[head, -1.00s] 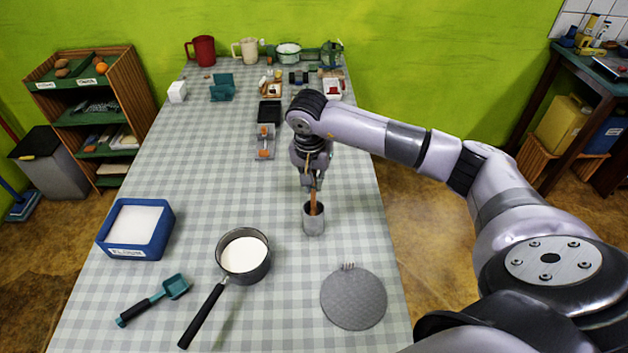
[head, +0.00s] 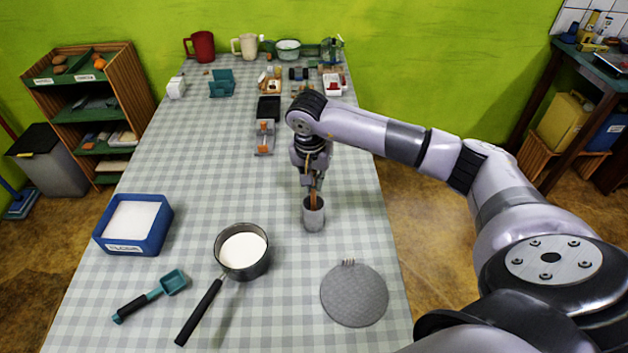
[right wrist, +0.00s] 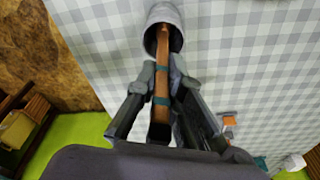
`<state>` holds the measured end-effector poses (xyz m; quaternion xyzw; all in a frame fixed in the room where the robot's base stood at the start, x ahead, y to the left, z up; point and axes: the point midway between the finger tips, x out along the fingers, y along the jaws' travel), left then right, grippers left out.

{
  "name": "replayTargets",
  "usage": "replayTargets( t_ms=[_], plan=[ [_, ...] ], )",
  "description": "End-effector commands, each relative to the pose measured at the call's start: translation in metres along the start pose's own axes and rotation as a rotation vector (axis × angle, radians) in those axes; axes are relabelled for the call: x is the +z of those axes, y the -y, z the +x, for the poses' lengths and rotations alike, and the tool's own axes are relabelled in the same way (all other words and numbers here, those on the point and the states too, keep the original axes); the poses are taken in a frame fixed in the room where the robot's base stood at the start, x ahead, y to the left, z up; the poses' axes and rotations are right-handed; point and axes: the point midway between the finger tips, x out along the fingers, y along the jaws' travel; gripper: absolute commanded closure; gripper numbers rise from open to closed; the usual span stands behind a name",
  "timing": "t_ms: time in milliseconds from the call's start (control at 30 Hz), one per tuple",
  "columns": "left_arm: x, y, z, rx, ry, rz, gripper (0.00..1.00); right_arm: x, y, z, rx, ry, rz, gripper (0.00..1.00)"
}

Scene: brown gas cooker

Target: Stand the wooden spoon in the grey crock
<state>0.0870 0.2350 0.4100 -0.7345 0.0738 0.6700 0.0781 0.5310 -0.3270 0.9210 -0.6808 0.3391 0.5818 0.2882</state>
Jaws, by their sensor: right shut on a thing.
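The grey crock (head: 313,215) stands upright on the checked tablecloth, near the table's right side. The wooden spoon (head: 314,199) is upright with its lower part inside the crock. My right gripper (head: 315,182) is above the crock, shut on the spoon. In the right wrist view the fingers (right wrist: 160,90) close on both sides of the spoon's handle (right wrist: 161,60), which has a teal band. The spoon runs into the mouth of the crock (right wrist: 164,28). The spoon's lower end is hidden inside the crock. My left gripper is not in view.
A saucepan (head: 258,268) with white contents, a teal scoop (head: 172,283) and a blue flour tub (head: 158,240) lie to the left. A round grey mat (head: 354,297) is in front. Several items stand at the table's far end.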

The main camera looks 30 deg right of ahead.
Motion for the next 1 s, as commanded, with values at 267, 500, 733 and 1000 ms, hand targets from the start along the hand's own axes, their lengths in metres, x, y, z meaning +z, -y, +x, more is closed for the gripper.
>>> replayTargets(
  t_ms=[267, 500, 733, 1000],
  plan=[
    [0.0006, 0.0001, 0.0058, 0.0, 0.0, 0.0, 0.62, 0.0008, 0.0, 0.0064, 0.0, 0.0, 0.0, 1.0],
    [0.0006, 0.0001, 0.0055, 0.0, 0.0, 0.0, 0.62, 0.0008, 0.0, 0.0062, 0.0, 0.0, 0.0, 0.79],
    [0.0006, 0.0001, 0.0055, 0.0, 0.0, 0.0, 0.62, 0.0009, 0.0, 0.0062, 0.0, 0.0, 0.0, 0.67],
    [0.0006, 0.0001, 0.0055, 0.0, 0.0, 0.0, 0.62, 0.001, 0.0, 0.0064, 0.0, 0.0, 0.0, 0.6]
  ],
)
